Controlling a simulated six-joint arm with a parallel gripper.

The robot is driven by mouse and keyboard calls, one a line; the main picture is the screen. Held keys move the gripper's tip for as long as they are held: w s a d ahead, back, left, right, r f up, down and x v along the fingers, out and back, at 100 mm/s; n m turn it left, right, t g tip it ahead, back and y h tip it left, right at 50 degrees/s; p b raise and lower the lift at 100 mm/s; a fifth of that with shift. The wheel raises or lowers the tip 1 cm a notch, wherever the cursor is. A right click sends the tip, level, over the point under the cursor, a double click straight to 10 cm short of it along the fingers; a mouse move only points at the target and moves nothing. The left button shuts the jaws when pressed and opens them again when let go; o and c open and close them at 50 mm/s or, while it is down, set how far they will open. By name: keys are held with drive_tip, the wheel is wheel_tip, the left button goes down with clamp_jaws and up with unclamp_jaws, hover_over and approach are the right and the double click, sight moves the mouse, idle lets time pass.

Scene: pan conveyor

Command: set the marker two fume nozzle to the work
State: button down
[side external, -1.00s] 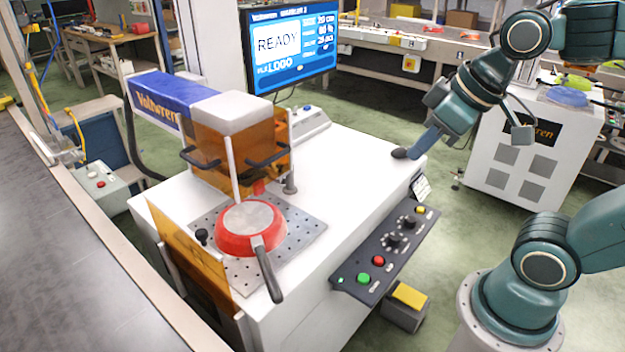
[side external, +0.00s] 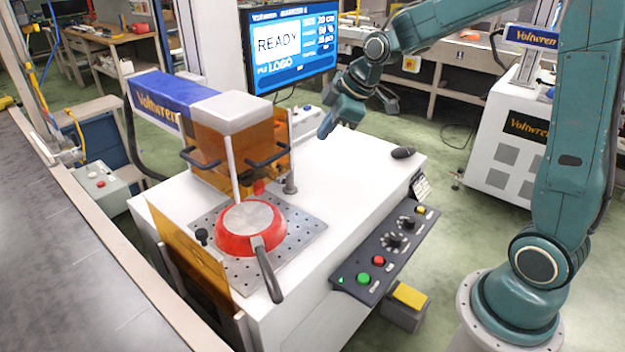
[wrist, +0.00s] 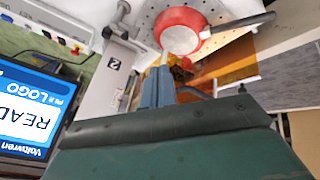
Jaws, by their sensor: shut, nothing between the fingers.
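The marking machine with blue lettered head (side external: 165,98) and amber shield (side external: 225,155) stands on a white bench (side external: 345,165). A grey upright fitting (side external: 290,183) beside the shield may be the fume nozzle; I cannot be sure. A grey rounded post (wrist: 123,9) and a pale part labelled 2 (wrist: 115,68) show in the wrist view. A red pan (side external: 238,240) lies upside down on the perforated plate (side external: 305,228), handle toward the front. My gripper (side external: 326,128) is shut and empty above the bench's back, right of the shield; its fingers (wrist: 158,72) also show in the wrist view.
A monitor (side external: 291,45) reading READY stands behind the bench. A black rounded object (side external: 402,153) lies at the bench's right edge. A button panel (side external: 388,255) fronts the bench. The white top's right half is mostly clear.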

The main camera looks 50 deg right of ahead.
drive_tip(key=w+d+f+n, duration=0.3)
drive_tip(key=w+d+f, duration=0.1)
drive_tip(key=w+f, duration=0.3)
drive_tip(key=shift+w+d+f+t+y, duration=0.3)
drive_tip(key=shift+w+d+f+y, duration=0.1)
drive_tip(key=shift+f, duration=0.35)
drive_tip(key=shift+f, duration=0.1)
drive_tip(key=w+f, duration=0.9)
drive_tip(key=shift+a, duration=0.1)
drive_tip(key=shift+w+m+h, duration=0.4)
drive_tip(key=shift+w+m, duration=0.15)
drive_tip(key=shift+m, duration=0.05)
idle(0.4)
